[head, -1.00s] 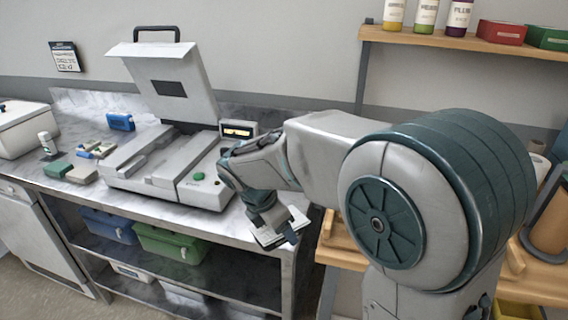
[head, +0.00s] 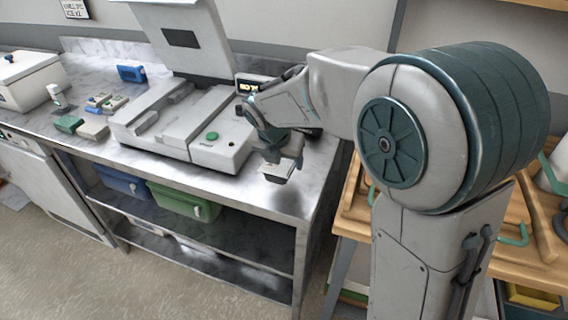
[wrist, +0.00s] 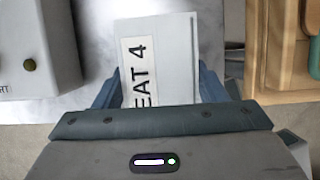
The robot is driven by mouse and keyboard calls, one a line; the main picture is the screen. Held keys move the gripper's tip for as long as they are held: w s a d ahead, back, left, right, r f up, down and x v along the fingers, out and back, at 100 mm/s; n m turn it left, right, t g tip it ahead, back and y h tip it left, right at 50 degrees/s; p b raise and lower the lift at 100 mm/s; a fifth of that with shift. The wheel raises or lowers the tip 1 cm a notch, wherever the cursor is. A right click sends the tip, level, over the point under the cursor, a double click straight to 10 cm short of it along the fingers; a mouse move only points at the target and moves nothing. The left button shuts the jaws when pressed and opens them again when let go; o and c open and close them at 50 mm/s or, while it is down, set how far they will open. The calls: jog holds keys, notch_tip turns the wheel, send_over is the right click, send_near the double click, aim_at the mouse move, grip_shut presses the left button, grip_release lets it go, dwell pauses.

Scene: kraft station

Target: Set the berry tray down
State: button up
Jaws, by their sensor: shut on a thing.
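My gripper (wrist: 158,88) is shut on a flat, pale grey-white tray (wrist: 181,60) with a white label whose visible part reads "EAT 4". One finger shows on each side of it in the wrist view. No berries show on it, and its lower part is hidden by my gripper. In the head view my gripper (head: 276,155) points down at the right end of the metal counter (head: 235,187), with the pale tray (head: 279,171) under it. The tray appears above the counter top near its front right corner; I cannot tell whether it touches.
A grey machine (head: 215,133) with a green button and raised lid stands left of my gripper. A wooden bench (head: 535,262) stands to the right, past a gap. Small blocks (head: 92,126) and a white box (head: 28,80) lie farther left. Bare counter shows before the machine.

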jog(key=w+f, duration=0.2)
jog(key=w, duration=0.1)
jog(key=shift+w+f, duration=0.15)
jog(key=shift+w, duration=0.1)
jog(key=shift+f, duration=1.9)
jog(key=shift+f, duration=0.15)
jog(key=o, duration=1.1)
jog(key=shift+c, duration=0.2)
